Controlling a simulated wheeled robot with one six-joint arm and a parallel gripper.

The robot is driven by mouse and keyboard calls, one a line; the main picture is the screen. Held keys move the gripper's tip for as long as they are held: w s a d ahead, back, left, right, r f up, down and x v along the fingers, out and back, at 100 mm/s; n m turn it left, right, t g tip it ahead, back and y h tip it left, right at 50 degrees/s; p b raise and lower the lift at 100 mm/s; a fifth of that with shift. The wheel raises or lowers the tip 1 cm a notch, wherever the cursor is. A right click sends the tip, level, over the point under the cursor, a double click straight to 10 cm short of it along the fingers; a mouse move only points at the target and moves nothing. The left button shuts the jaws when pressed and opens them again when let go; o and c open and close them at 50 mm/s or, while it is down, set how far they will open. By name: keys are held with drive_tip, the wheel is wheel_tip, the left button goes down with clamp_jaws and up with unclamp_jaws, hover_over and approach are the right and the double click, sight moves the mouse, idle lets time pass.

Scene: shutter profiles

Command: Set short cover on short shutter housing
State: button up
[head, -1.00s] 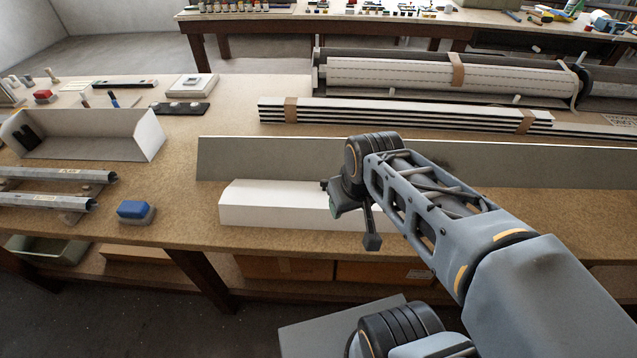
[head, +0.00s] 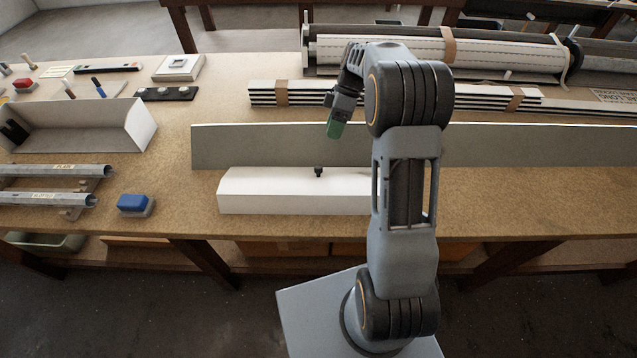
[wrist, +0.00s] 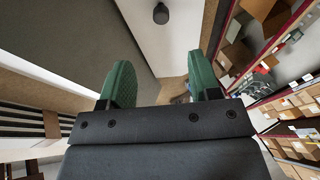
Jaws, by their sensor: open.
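A white, box-shaped piece (head: 290,193) with a small black knob (head: 318,171) on top lies near the table's front edge; I take it for the short cover. I cannot tell whether the short shutter housing is under it; no seam shows. My arm hides its right end. My gripper (head: 335,129) is open and empty, behind and above the knob, apart from it. In the wrist view, my two green fingers (wrist: 161,82) are spread with nothing between them. The knob (wrist: 161,14) shows beyond them on the white top (wrist: 150,45).
A long grey panel (head: 270,147) stands right behind the white piece. An open pale box (head: 95,128), a blue block (head: 134,203) and metal tubes (head: 45,170) lie left. Bundled strips (head: 380,97) and a long roller (head: 390,52) lie behind. Bare table separates the blue block from the white piece.

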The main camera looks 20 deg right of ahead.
hover_over(320, 167)
drive_tip(key=w+d, duration=0.2)
drive_tip(key=f, duration=0.6)
drive_tip(key=shift+s+d+p, duration=0.15)
drive_tip(key=shift+d+p, duration=0.05)
drive_tip(key=shift+p, duration=0.2)
drive_tip(key=shift+p+x, duration=1)
drive_tip(key=shift+x, duration=1.6)
drive_tip(key=shift+c, duration=0.4)
clamp_jaws()
